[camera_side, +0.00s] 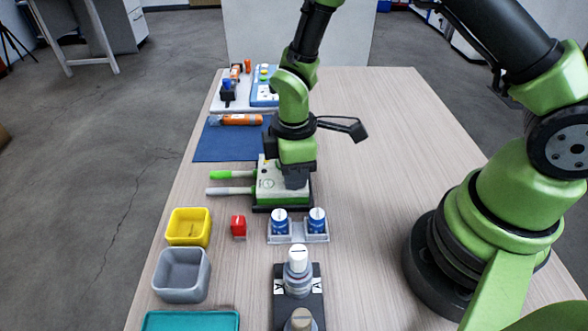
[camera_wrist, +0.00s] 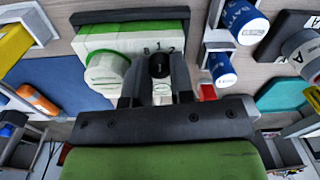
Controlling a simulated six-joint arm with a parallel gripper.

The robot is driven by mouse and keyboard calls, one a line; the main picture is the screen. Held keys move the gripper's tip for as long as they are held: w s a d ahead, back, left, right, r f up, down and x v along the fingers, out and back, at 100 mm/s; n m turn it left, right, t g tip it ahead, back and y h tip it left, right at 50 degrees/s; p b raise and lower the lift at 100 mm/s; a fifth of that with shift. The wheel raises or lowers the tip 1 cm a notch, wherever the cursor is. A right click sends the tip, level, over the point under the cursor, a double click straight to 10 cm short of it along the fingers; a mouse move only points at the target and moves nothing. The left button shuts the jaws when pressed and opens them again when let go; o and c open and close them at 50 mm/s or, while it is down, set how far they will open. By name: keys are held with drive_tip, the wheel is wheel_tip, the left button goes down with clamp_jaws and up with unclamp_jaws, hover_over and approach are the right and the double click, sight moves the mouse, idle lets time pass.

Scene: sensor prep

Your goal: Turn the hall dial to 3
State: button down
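The white and green instrument box (camera_side: 268,190) stands mid-table in the side view, with my gripper (camera_side: 295,180) low over its right part. In the wrist view, the instrument box (camera_wrist: 130,38) shows a dark dial (camera_wrist: 159,66) with the printed figures 1 and 2 beside it and another mark that I cannot read surely. My gripper (camera_wrist: 158,75) has one finger on each side of the dial. The fingers are apart and very close to it; I cannot tell whether they press on it. The dial is hidden in the side view, and its pointer setting is not readable.
Two handled probes (camera_side: 230,183) lie left of the box. Nearer are a yellow bin (camera_side: 188,240), a grey bin (camera_side: 182,288), a red block (camera_side: 238,226), a rack (camera_side: 298,238) with two blue-labelled vials and a white-capped bottle (camera_side: 298,260). A blue mat (camera_side: 215,145) lies behind.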

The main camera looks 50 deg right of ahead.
drive_tip(key=shift+m, duration=0.4)
drive_tip(key=m, duration=1.2)
drive_tip(key=shift+m, duration=2.4)
drive_tip(key=c, duration=1.2)
unclamp_jaws()
drive_tip(key=shift+c, duration=0.2)
